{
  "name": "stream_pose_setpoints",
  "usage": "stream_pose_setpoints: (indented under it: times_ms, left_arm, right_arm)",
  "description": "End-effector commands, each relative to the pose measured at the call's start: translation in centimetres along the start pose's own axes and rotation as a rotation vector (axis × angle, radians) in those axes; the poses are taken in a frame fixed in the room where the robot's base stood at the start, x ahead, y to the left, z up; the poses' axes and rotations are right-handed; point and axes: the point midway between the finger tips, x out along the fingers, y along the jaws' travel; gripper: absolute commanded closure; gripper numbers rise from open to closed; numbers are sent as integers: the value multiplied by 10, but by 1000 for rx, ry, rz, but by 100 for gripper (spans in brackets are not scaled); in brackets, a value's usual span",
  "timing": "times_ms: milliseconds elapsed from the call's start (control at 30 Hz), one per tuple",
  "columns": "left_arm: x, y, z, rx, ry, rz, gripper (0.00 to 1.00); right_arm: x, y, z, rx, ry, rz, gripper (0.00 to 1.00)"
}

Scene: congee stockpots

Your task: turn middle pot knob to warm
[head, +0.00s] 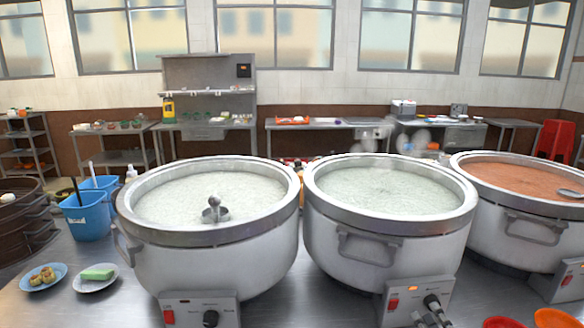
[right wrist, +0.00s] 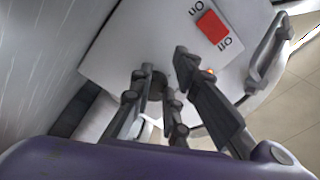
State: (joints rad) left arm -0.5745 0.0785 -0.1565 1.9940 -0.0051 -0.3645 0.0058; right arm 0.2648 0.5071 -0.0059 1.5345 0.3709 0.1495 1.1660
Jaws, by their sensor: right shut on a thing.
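The middle pot (head: 335,238) is a large white stockpot with a metal rim and pale congee. Its control box (head: 400,312) is low at its front, with a red switch (head: 393,304) and a small lit orange lamp. In the right wrist view the box face (right wrist: 140,40) shows tilted, with the red switch (right wrist: 213,27) and the lamp. The dark knob (right wrist: 155,88) sits between my right gripper's fingers, which are shut on it and partly hide it. My right gripper (head: 434,303) covers the knob in the head view; its setting cannot be read. My left gripper is not in view.
The left pot (head: 215,262) and the right pot (head: 510,232) flank the middle pot, each with its own control box. A blue bucket (head: 87,222) and small plates are at the left. Orange bowls (head: 556,318) are at the lower right, near my right gripper.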

Motion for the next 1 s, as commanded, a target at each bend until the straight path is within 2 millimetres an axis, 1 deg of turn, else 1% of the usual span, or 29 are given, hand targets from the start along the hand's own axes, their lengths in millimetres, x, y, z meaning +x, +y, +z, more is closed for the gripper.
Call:
stream_pose_setpoints:
  times_ms: [33,267,367,600,700,833,1000]
  left_arm:
    - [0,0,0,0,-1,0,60]
    - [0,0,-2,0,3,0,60]
    - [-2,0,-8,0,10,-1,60]
    - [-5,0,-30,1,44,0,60]
    - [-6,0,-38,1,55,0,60]
    - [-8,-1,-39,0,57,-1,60]
    - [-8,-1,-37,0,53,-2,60]
  right_arm:
    - [1,10,0,4,-2,25,100]
    - [-2,10,7,5,-3,26,100]
    - [-11,9,7,5,-5,27,100]
    - [-43,11,9,1,-9,31,100]
    - [-54,9,9,0,-7,27,100]
    - [-60,7,8,0,-6,22,100]
    - [-61,7,8,0,-5,20,100]
